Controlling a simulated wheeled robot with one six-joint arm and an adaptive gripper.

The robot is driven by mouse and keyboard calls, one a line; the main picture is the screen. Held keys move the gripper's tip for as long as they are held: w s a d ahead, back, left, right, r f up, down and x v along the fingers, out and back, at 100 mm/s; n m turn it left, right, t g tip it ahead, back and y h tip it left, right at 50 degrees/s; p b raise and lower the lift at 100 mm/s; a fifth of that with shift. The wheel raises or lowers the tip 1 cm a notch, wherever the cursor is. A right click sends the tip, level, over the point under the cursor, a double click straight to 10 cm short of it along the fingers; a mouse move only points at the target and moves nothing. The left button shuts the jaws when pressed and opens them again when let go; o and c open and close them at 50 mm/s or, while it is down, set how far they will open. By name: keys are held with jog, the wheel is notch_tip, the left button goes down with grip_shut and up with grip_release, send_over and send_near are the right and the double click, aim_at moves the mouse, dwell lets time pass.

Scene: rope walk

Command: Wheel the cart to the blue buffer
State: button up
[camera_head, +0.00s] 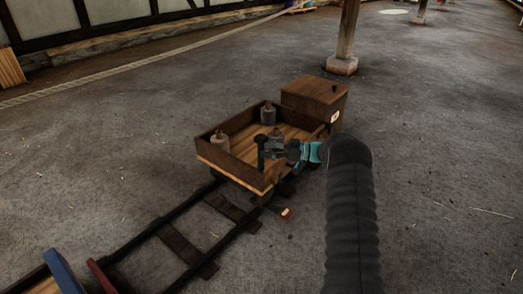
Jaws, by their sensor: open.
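The wooden cart (232,168) is an open, low-sided box in the middle of the head view, standing at the far end of the visible track (178,243). Several grey weights stand in it, one of them at its left side (219,142). A dark upright post (262,152) rises at its near right side. My gripper (272,150) is open at this post; I cannot tell whether the fingers touch it. The blue buffer (63,271) is a blue board at the lower left, partly cut off by the frame edge. My arm hides part of the cart's right side.
A brown lidded wooden box (316,97) stands at the cart's far end. A red board (101,277) stands beside the blue one. A red-tipped lever (287,212) sticks out right of the track. A wooden pillar (345,45) stands behind. The floor at right is clear.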

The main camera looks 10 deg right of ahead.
jog(key=v, duration=0.9)
jog(key=shift+d, duration=0.2)
jog(key=shift+s, duration=0.1)
jog(key=w+a+r+m+t+h+p, duration=0.1)
jog(key=w+r+t+h, duration=0.15)
jog(key=r, duration=0.55)
jog(key=w+a+r+m+t+h+p, duration=0.15)
jog(key=r+t, duration=0.25)
jog(key=r, duration=0.4)
jog(key=w+r+m+t+h, duration=0.2)
jog(key=w+r+t+h, duration=0.1)
jog(key=r, duration=0.5)
jog(key=s+r+m+t+h+p, duration=0.25)
jog(key=s+r+m+h, duration=0.5)
jog(key=r, duration=0.55)
jog(key=s+m+g+h+p, duration=0.1)
jog(key=s+m+g+h, duration=0.35)
jog(key=s, duration=1.65)
jog(key=s+a+f+g, duration=0.2)
jog(key=s+a+f, duration=0.1)
jog(key=s, duration=0.5)
jog(key=s+a+f+n+g+y+p, duration=0.1)
jog(key=s+f, duration=0.3)
jog(key=s, duration=0.5)
jog(key=s+a+f+g+p, duration=0.1)
jog(key=s+a+f+g, duration=0.2)
jog(key=s, duration=0.5)
jog(key=shift+s+a+f+y, duration=0.3)
jog(key=shift+s+a, duration=0.1)
jog(key=shift+a, duration=0.4)
